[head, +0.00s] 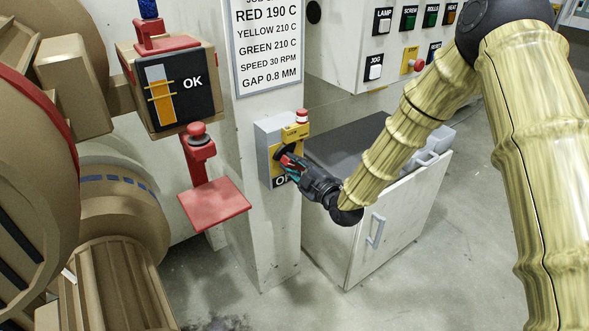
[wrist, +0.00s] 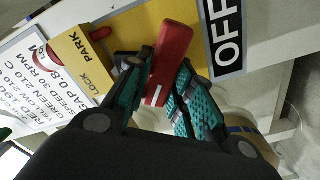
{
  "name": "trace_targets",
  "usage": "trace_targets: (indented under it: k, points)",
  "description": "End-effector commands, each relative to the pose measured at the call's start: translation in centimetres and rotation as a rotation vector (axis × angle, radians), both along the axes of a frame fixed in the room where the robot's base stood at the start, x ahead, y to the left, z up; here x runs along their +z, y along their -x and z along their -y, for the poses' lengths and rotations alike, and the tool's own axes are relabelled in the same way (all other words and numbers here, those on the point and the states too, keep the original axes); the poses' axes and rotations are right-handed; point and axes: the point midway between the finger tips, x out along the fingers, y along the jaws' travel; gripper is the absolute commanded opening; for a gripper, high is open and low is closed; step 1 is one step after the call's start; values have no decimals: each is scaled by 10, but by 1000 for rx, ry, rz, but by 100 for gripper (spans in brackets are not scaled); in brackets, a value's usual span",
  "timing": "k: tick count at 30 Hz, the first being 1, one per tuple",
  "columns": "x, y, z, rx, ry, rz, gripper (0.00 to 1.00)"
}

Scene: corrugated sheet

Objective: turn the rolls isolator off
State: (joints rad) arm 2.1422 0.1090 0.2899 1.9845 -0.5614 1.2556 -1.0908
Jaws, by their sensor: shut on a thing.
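The isolator is a grey box (head: 265,152) with a yellow face plate (head: 290,146), fixed to the pale post. My gripper (head: 287,163) is at its front, with its teal-padded fingers on either side of the red handle. In the wrist view my gripper (wrist: 166,62) is shut on the red handle (wrist: 173,50), which has a white line on its end. A black OFF label (wrist: 226,38) sits beside the handle. A yellow block (wrist: 83,58) marked LOCK and PARK is on the other side. In the head view my fingers partly hide the handle and the OFF label.
A red-topped piece (head: 302,116) stands above the isolator. A red bracket with a button (head: 197,130) and a gauge box reading OK (head: 190,84) are to the left. A pale cabinet (head: 375,235) stands to the right, below a button panel (head: 388,50).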

Motion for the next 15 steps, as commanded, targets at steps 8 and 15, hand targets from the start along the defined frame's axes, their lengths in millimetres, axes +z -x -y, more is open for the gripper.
trace_targets:
  k: [8, 15]
  points:
    - [-6, 1, -2, 1, 194, 142, 0]
    - [-8, 1, -2, 1, 339, 248, 0]
